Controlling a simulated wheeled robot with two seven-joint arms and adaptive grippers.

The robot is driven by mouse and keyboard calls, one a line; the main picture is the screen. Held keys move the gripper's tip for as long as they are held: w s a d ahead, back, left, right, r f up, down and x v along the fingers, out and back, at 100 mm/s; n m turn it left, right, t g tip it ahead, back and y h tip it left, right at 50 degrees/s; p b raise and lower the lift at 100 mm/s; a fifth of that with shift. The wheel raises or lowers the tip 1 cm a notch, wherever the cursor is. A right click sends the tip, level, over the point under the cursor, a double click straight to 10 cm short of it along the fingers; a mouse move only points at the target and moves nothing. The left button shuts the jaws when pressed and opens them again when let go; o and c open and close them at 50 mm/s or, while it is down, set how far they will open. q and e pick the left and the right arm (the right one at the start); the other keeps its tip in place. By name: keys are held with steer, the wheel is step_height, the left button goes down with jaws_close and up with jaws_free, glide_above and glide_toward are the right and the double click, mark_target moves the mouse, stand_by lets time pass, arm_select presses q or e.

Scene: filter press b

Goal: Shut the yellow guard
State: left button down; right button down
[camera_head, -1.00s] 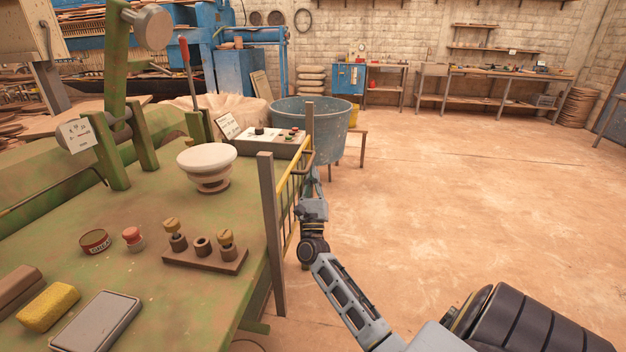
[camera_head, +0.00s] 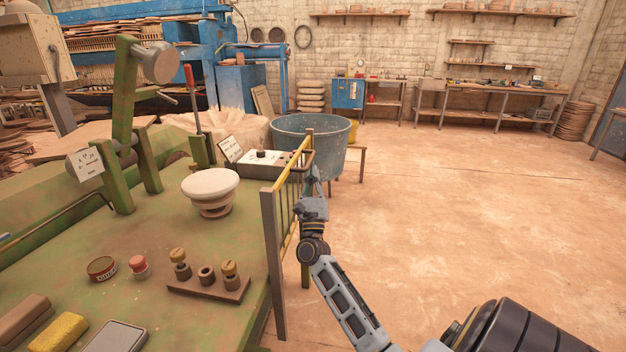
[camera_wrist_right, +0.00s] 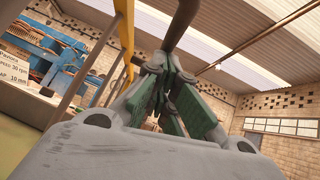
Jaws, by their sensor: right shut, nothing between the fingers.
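The yellow guard (camera_head: 292,164) is a barred panel with a yellow top rail along the right edge of the green table (camera_head: 150,230). It stands between a near brown post (camera_head: 273,262) and a far post (camera_head: 309,150), its top rail close to the post tops. My right gripper (camera_head: 313,176) is shut and empty, on the outer side of the guard near the far post. In the right wrist view its green-padded fingers (camera_wrist_right: 168,75) are close below a brown post (camera_wrist_right: 182,25), with the yellow rail (camera_wrist_right: 124,30) to the left. Contact cannot be told. My left gripper is not in view.
On the table are a pale bowl-shaped piece (camera_head: 211,188), a peg block (camera_head: 209,285), a tin (camera_head: 101,268), a yellow sponge (camera_head: 58,336) and a control box (camera_head: 265,162). A blue-grey tub (camera_head: 330,150) stands beyond the far post. The floor to the right is clear.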

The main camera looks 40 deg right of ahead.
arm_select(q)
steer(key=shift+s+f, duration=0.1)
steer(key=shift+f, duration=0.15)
arm_select(e)
steer(key=shift+r, duration=0.6)
steer(key=shift+s+d+r+h, duration=0.1)
steer(key=shift+h, duration=0.2)
